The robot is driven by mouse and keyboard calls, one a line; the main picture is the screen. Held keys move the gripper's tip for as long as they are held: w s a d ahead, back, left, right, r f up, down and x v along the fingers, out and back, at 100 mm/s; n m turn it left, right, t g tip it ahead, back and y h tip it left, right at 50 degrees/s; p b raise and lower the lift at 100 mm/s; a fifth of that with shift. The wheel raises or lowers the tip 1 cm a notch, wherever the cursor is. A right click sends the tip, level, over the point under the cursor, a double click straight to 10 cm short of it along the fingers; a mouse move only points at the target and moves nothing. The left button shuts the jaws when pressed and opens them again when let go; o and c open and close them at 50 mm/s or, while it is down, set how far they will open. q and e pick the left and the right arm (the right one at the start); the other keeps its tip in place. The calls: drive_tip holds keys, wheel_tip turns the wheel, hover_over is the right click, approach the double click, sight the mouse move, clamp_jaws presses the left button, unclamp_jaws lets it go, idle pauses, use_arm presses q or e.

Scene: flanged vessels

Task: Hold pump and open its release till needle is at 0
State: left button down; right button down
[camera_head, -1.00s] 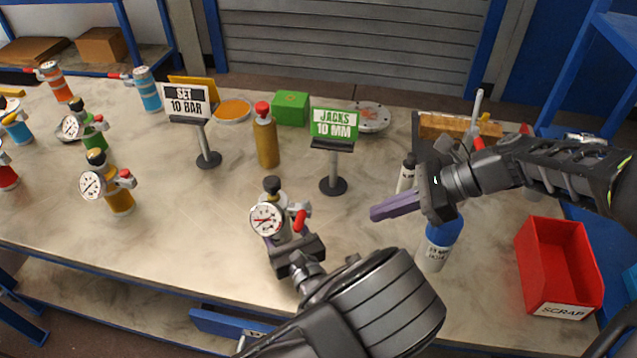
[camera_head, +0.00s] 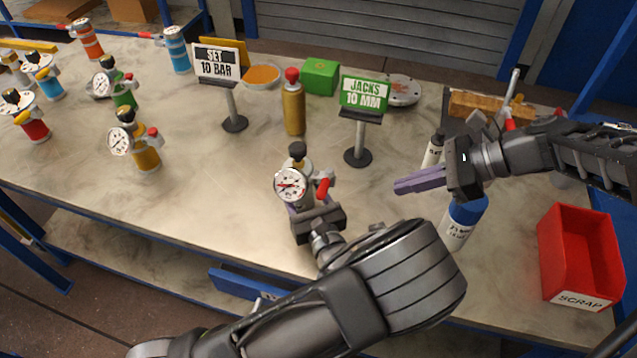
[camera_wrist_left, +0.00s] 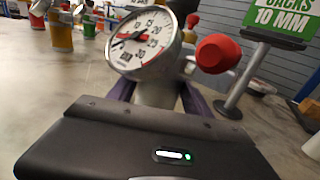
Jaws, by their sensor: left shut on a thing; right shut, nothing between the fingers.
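The pump (camera_head: 299,185) stands upright near the table's front edge, with a black top knob, a round white gauge (camera_head: 291,184) and a red release knob (camera_head: 322,188). My left gripper (camera_head: 305,210) is shut around its lower body. In the left wrist view the gauge (camera_wrist_left: 145,42) faces me and its needle points left of centre, not clearly readable; the red release knob (camera_wrist_left: 217,53) is to its right. My right gripper (camera_head: 420,181), with purple fingers, is shut and empty. It points left, to the right of the pump and apart from it.
A "JACKS 10 MM" sign (camera_head: 364,94) and "SET 10 BAR" sign (camera_head: 216,64) stand behind the pump. Several other gauged pumps stand at left.

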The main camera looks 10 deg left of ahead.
use_arm(q)
drive_tip(key=shift+a+f, duration=0.1)
idle(0.7)
drive_tip(key=shift+c, duration=1.8)
unclamp_jaws()
drive_tip(key=v, duration=0.7)
drive_tip(key=shift+s, duration=0.2)
drive_tip(key=shift+s+d, duration=0.1)
drive_tip(key=shift+d, duration=0.15)
